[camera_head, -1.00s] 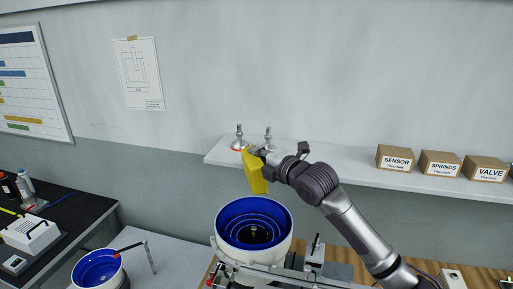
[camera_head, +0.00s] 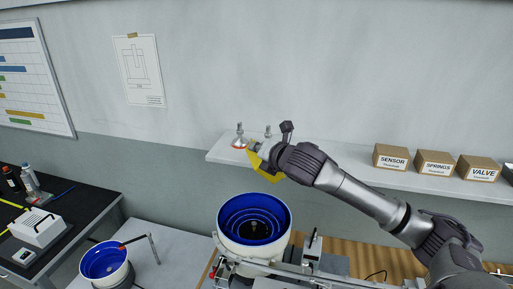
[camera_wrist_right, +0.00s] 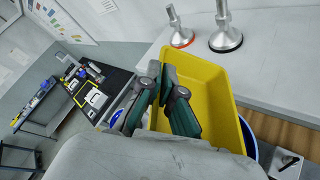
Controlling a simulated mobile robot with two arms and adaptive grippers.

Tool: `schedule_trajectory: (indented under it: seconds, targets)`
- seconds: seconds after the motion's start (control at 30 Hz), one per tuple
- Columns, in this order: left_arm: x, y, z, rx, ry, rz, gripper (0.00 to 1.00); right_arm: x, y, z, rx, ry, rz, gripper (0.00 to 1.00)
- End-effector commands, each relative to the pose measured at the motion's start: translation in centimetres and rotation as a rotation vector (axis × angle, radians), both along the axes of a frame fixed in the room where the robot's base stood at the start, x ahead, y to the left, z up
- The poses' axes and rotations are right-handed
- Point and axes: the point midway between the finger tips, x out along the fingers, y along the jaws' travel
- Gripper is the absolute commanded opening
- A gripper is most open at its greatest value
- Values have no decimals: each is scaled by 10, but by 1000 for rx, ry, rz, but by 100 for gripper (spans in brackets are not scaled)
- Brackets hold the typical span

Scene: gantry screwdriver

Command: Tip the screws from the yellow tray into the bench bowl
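The yellow tray (camera_head: 264,164) hangs tilted in my right gripper (camera_head: 262,150), above the large bowl and in front of the wall shelf. In the right wrist view the tray (camera_wrist_right: 213,95) shows its bare inner faces, and I see no screws in the part that shows. My right gripper's fingers (camera_wrist_right: 163,78) are closed together at the tray's edge. The large white bowl with blue stepped rings (camera_head: 253,218) stands below the tray, apart from it. A smaller blue-lined bowl (camera_head: 103,262) stands at the lower left. I cannot make out screws in either bowl. My left gripper is out of view.
A wall shelf (camera_head: 340,168) behind carries metal levelling feet (camera_head: 239,137) close to the tray and boxes labelled sensor (camera_head: 391,158), springs (camera_head: 434,163) and valve (camera_head: 479,168). A black bench (camera_head: 70,215) with a white device (camera_head: 38,228) is at the left.

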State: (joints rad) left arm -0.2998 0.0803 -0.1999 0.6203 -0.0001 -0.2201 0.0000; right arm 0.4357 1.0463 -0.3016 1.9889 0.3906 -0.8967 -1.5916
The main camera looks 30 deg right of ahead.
Motion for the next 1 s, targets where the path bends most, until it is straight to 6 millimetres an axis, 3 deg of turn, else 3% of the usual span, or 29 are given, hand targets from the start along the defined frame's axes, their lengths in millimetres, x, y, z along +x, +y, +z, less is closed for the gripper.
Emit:
schedule_trajectory:
  seconds: [0.1, 0.47, 0.8, 1.0]
  targets:
    - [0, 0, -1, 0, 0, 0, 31, 0, 0, 3, -90, 28, 0, 0]
    - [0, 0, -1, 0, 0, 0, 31, 1, 1, 7, -134, 44, 1, 0]
    - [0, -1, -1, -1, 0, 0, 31, 1, 2, 38, -620, 214, 0, 0]
    - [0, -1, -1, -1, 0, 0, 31, 0, 1, 43, -756, 268, 0, 0]
